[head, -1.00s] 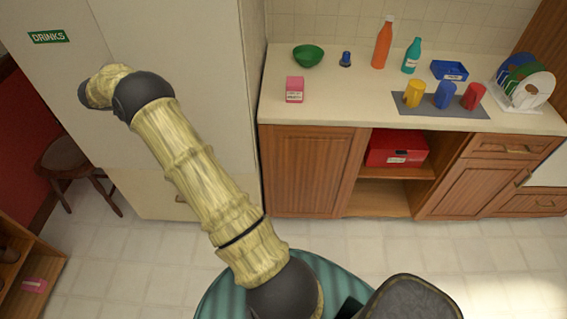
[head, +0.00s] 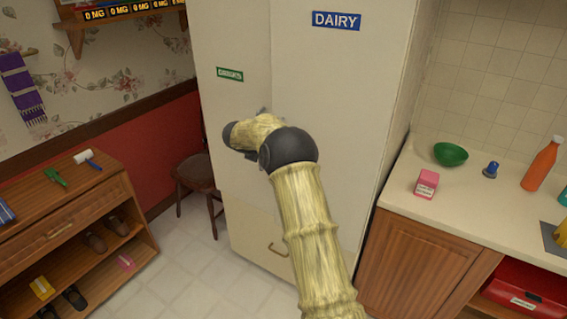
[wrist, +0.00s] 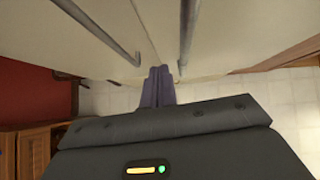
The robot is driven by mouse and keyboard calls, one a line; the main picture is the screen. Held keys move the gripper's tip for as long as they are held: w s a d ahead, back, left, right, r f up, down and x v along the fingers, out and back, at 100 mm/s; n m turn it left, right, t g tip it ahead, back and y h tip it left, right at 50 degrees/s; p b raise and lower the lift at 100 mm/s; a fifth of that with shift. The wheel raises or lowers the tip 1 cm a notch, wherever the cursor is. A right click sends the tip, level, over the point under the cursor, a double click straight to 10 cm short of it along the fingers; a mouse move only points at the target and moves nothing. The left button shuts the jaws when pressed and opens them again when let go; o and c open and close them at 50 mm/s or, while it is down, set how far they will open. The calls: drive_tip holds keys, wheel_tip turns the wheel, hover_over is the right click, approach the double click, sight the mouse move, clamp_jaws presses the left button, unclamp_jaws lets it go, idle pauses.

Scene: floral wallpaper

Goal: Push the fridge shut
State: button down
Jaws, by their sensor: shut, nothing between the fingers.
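The tall cream fridge (head: 335,75) stands in the middle of the head view, with a blue DAIRY label on its right part and a green label on its left part. A vertical seam divides the two upper fronts, and I cannot tell how far either stands ajar. The wrist view shows two upright bar handles, a left one (wrist: 112,38) and a right one (wrist: 187,35), with the seam between them. My gripper (wrist: 157,86) is shut and empty, below the handles and close to the fridge front; contact is unclear. In the head view my arm hides most of it.
A wooden chair (head: 197,183) stands left of the fridge. A shoe shelf (head: 75,225) is at the left. A counter (head: 405,195) with a green bowl (head: 451,154), a pink box (head: 427,184) and bottles is at the right. Tiled floor shows between shelf and fridge.

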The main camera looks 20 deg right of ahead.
drive_tip(key=b+v, duration=0.1)
drive_tip(key=v, duration=0.8)
drive_tip(key=shift+r+b, duration=0.3)
drive_tip(key=shift+b, duration=0.1)
drive_tip(key=shift+d, duration=0.1)
wheel_tip(320, 180, down, 8)
drive_tip(key=s+a+n+t+h+b, duration=0.2)
drive_tip(key=n+t+h+b, duration=0.2)
drive_tip(key=n, duration=1.4)
drive_tip(key=t+h, duration=0.1)
drive_tip(key=h, duration=0.1)
drive_tip(key=shift+s+f+t+h, duration=0.2)
drive_tip(key=shift+s+t+h, duration=0.05)
drive_tip(key=shift+t+h, duration=0.15)
drive_tip(key=shift+w+d, duration=0.1)
